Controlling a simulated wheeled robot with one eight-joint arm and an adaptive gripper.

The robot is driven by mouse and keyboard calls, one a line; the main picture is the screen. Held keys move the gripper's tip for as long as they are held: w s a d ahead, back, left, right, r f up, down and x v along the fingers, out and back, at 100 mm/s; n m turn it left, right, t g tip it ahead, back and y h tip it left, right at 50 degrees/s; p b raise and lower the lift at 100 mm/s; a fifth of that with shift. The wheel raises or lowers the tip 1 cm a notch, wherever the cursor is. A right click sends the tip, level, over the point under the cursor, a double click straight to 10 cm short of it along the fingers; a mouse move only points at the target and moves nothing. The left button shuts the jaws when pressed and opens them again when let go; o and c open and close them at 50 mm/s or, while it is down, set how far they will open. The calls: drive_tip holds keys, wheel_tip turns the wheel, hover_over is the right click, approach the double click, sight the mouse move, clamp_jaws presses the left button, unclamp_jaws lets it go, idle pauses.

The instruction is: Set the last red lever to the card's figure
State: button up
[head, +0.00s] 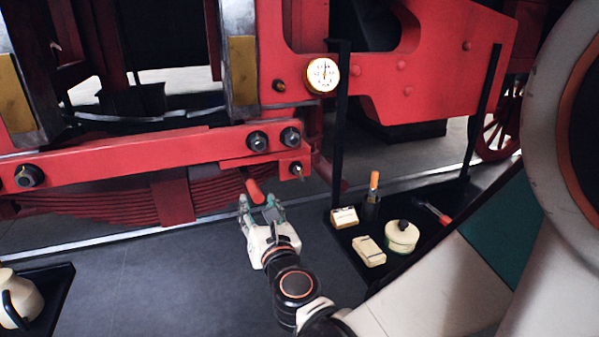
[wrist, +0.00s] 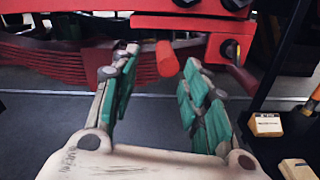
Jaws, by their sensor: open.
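A red lever (head: 251,187) with a rounded grip hangs below the red beam. It shows in the wrist view (wrist: 168,62) between and just beyond my fingertips. My gripper (head: 262,207) is open, its green-padded fingers (wrist: 158,66) spread either side of the lever's end without closing on it. A second red lever (wrist: 243,78) hangs at the right of the wrist view, outside the fingers. A cream block with a small printed label (head: 345,217), perhaps the card, stands on the dark tray; its figure is too small to read.
A round white gauge (head: 322,76) sits above on the red frame. The dark tray (head: 340,240) at right holds another cream box (head: 369,251), a lidded pot (head: 401,237) and an orange-topped tool (head: 373,181). A dark post (head: 341,130) rises beside it.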

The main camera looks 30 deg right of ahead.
drive_tip(key=s, duration=0.3)
drive_tip(key=shift+s+a, duration=0.2)
drive_tip(key=shift+s, duration=0.05)
